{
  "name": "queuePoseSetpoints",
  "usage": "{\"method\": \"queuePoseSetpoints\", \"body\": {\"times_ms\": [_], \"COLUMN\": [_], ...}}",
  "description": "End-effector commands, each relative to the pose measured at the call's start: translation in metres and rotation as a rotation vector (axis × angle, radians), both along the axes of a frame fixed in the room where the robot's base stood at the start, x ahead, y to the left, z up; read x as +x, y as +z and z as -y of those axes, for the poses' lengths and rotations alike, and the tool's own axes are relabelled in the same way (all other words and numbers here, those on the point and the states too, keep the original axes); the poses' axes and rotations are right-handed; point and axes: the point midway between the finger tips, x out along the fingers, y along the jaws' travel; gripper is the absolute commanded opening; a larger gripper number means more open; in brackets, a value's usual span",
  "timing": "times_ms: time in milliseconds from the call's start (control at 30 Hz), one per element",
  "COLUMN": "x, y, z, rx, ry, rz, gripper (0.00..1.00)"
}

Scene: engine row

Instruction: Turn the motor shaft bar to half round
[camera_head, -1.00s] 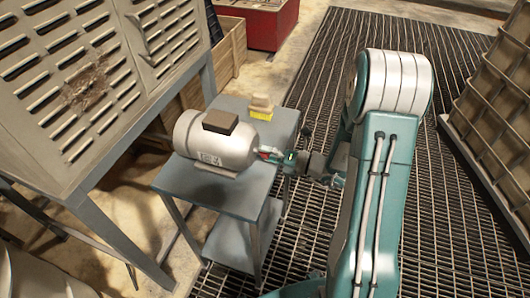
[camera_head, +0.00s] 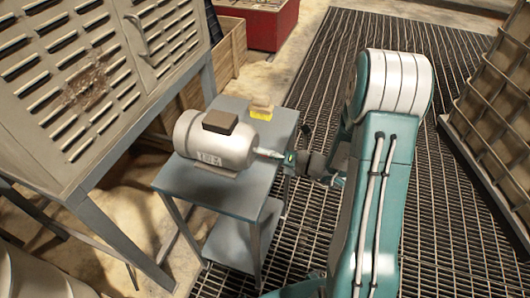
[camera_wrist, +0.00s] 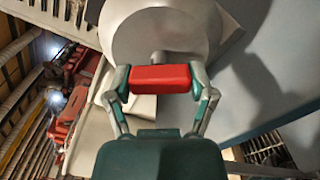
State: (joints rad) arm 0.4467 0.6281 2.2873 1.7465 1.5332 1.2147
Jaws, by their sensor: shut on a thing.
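A grey motor (camera_head: 212,150) with a dark brown box on its top lies on a small blue-grey table (camera_head: 228,198) in the head view. Its rounded body also fills the top of the wrist view (camera_wrist: 165,25). The red shaft bar (camera_wrist: 161,78) lies across the motor's end, level in the wrist view, with a short grey shaft behind it. My gripper (camera_wrist: 161,84) is shut on the bar, one finger at each end. In the head view my gripper (camera_head: 272,154) reaches the motor's right end, and the bar's red is hidden there.
A yellow-and-tan brush-like object (camera_head: 261,112) stands on the table behind the motor. A louvred metal cabinet (camera_head: 95,90) is at left. A red crate (camera_head: 262,22) is at the back. A slanted rack (camera_head: 490,110) stands at right. The floor grating behind my arm is clear.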

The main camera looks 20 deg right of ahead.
Motion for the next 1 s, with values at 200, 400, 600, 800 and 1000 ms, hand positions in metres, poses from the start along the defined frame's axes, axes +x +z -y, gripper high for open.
{"method": "queuePoseSetpoints", "body": {"times_ms": [200, 400, 600, 800, 1000], "x": [-0.0007, -0.0009, -0.0012, -0.0012, -0.0011], "y": [-0.0037, -0.0039, -0.0041, -0.0041, -0.0040], "z": [-0.0002, -0.0003, -0.0004, -0.0004, -0.0004], "rx": [-0.119, -0.230, -0.340, -0.453, -0.564], "ry": [-0.001, 0.000, 0.000, 0.001, 0.002], "rz": [0.146, 0.300, 0.454, 0.608, 0.762], "gripper": [0.23, 0.23, 0.23, 0.23, 0.23]}}
